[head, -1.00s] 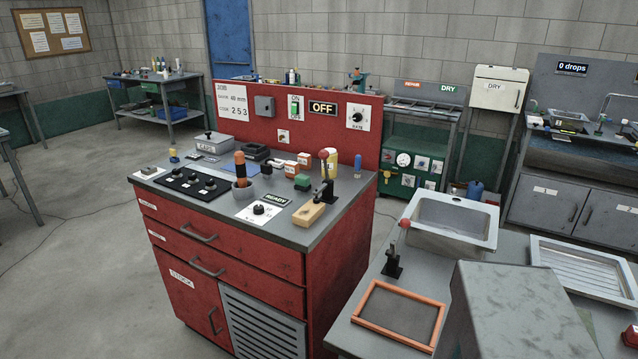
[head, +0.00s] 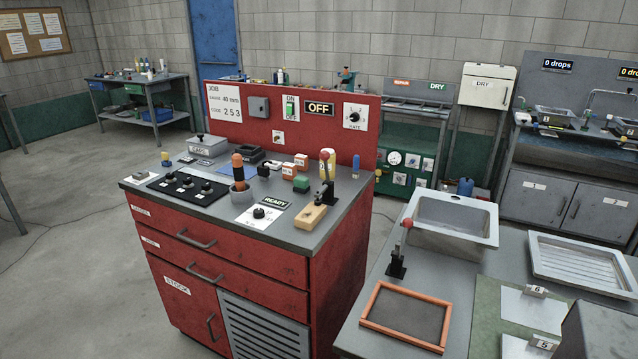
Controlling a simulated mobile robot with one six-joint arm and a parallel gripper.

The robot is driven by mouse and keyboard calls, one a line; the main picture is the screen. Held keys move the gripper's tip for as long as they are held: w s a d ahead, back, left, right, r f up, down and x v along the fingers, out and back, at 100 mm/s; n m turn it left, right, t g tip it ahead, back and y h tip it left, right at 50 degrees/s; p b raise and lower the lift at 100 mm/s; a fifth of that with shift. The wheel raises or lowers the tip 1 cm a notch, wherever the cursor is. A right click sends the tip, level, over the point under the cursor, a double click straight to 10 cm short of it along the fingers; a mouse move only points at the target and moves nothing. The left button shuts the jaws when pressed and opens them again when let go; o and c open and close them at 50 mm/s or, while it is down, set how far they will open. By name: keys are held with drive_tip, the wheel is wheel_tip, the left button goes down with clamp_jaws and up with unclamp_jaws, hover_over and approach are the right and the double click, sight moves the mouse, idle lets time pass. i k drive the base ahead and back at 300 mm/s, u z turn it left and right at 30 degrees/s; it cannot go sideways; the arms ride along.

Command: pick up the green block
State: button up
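A small green block (head: 302,184) sits on the grey top of the red cabinet (head: 334,211), toward its right side. It stands just in front of a white-and-orange block (head: 289,171), and a black lever with a red knob (head: 326,180) is to its right. My gripper does not show in the head view, so whether it is open or shut is hidden.
A red back panel (head: 290,125) rises behind. A sink (head: 450,222) and an orange-framed tray (head: 404,314) stand right.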

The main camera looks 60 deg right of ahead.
sight(301, 183)
drive_tip(key=z, duration=0.1)
drive_tip(key=i, duration=1.65)
drive_tip(key=z, duration=0.3)
